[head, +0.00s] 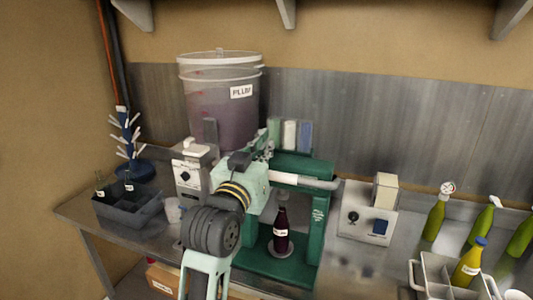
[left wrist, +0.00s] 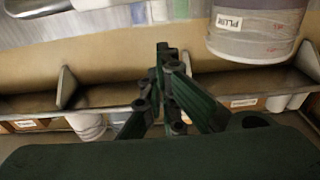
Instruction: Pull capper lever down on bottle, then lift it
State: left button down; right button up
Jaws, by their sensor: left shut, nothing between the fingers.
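The green capper (head: 317,222) stands on the metal bench in the head view. Its lever, a white and grey bar (head: 305,180), lies roughly level across the upper part of the frame. A dark bottle (head: 282,238) with a light label stands upright on the capper's base, under the bar. My left gripper (head: 266,149) is at the bar's left end, in front of the frame's top; I cannot tell whether it touches. In the left wrist view its dark fingers (left wrist: 165,60) are shut together and empty. The arm hides the capper's left side. My right gripper is not in view.
A large plum bucket (head: 222,105) stands behind the capper. A white device (head: 190,172) stands left and another box with a knob (head: 365,215) right. Green bottles (head: 436,215) and a bottle carrier (head: 432,277) are at the right. A grey crate (head: 128,210) sits at the left.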

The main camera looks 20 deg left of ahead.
pick_arm(q)
jog(key=f, duration=0.2)
jog(key=w+f+p, duration=0.1)
jog(key=shift+f, duration=0.35)
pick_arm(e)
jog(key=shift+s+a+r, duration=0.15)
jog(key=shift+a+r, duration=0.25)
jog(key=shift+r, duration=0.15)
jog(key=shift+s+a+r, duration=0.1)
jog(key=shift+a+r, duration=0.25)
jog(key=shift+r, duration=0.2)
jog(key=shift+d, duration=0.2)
pick_arm(q)
jog(key=s+f+t+b, duration=0.3)
jog(key=f+b, duration=0.7)
jog(key=b, duration=0.7)
jog(key=shift+s+f+t, duration=0.25)
jog(key=shift+f+t, duration=0.05)
jog(key=shift+t, duration=0.5)
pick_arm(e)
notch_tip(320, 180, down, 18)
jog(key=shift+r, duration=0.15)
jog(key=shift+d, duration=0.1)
